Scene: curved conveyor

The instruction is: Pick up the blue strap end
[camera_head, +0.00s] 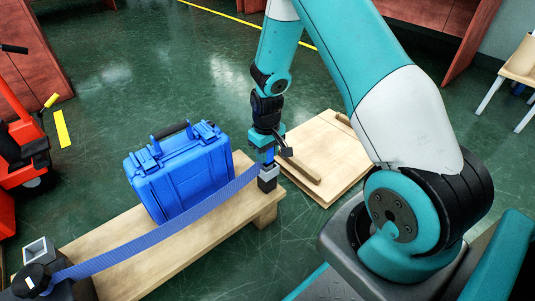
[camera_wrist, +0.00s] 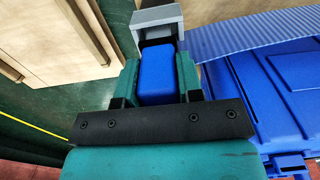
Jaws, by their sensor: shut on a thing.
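The blue strap end (camera_wrist: 157,76) is a rounded blue block between the two teal fingers of my gripper (camera_wrist: 158,70) in the wrist view. My gripper (camera_head: 268,153) is shut on it, pointing down, just above a grey block (camera_head: 268,171) at the far end of the bench. The grey block also shows just past the fingertips in the wrist view (camera_wrist: 158,17). The ribbed blue strap (camera_head: 160,238) runs from this block along the bench to the lower left. Whether the strap end touches the grey block is hard to tell.
A blue hard case (camera_head: 182,172) stands on the wooden bench (camera_head: 150,270) behind the strap. A dark fitting with a grey square tube (camera_head: 38,252) is at the near left. A wooden pallet (camera_head: 322,178) lies right of my gripper. Open green floor (camera_head: 110,90) lies behind.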

